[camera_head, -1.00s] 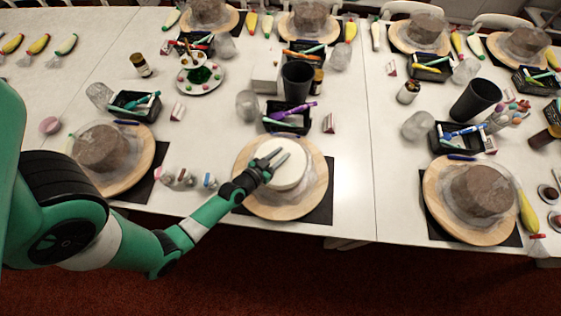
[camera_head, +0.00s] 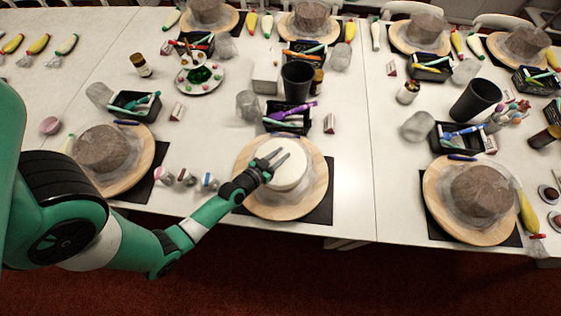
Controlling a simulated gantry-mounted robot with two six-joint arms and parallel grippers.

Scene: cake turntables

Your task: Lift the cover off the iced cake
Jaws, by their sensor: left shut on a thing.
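The white iced cake (camera_head: 290,175) sits near the middle of a round wooden turntable (camera_head: 279,209) at the front of the table. A clear cover (camera_head: 301,195) shows only as a faint haze around the cake; its outline and whether it has risen are hard to tell. My left gripper (camera_head: 281,154) reaches in from the lower left, with its two fingers over the top of the cake. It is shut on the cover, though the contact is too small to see. My right gripper is not in view.
Brown cakes in clear wrapping stand on turntables to the left (camera_head: 140,172) and right (camera_head: 435,205). Behind the iced cake are a black tray of tools (camera_head: 291,128), a dark cup (camera_head: 297,82) and a clear jar (camera_head: 248,106). Small piping nozzles (camera_head: 187,178) lie left of it.

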